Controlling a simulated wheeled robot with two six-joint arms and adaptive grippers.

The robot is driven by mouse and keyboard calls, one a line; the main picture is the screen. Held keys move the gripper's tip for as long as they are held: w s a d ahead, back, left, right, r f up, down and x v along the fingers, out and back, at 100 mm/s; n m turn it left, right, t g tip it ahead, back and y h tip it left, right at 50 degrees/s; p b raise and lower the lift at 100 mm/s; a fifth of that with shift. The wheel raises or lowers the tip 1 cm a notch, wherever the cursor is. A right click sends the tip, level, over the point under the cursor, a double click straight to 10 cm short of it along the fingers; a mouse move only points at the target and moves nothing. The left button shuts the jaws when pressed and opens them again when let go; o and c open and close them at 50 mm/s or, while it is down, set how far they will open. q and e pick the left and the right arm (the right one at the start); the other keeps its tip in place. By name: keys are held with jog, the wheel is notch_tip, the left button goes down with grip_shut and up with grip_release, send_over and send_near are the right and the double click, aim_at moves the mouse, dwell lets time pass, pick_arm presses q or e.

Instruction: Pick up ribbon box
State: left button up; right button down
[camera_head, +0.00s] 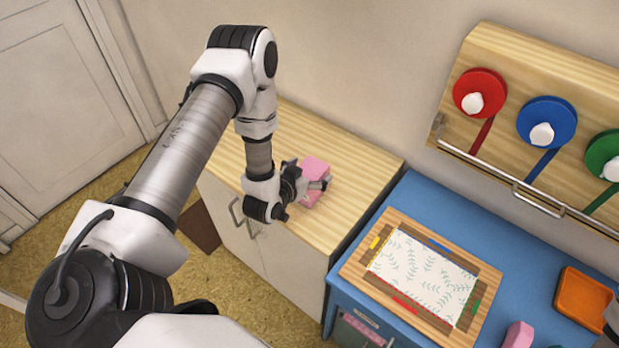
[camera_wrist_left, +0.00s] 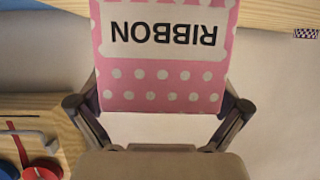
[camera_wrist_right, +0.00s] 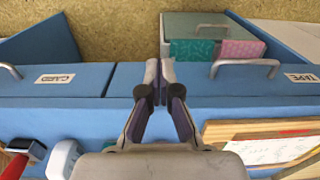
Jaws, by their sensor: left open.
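The ribbon box (camera_head: 315,168) is pink and sits on the light wooden top of the cabinet at the back. In the left wrist view the ribbon box (camera_wrist_left: 160,75) shows white dots and a white label reading RIBBON, upside down. My left gripper (camera_head: 308,182) is at the box in the head view. In the left wrist view its open fingers (camera_wrist_left: 160,108) stand on either side of the box's near part; I cannot tell whether they touch it. My right gripper (camera_wrist_right: 160,72) is shut and empty above the blue desk front.
The wooden cabinet top (camera_head: 350,180) is otherwise clear. A framed patterned sheet (camera_head: 425,275), an orange tray (camera_head: 583,302) and a pink block (camera_head: 518,335) are on the blue desk (camera_head: 450,210). Red, blue and green spools (camera_head: 546,122) hang on the wall rack.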

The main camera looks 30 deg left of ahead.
pick_arm(q)
jog(key=shift+w+f, duration=0.1)
jog(key=c, duration=1.3)
jog(key=shift+c, duration=0.2)
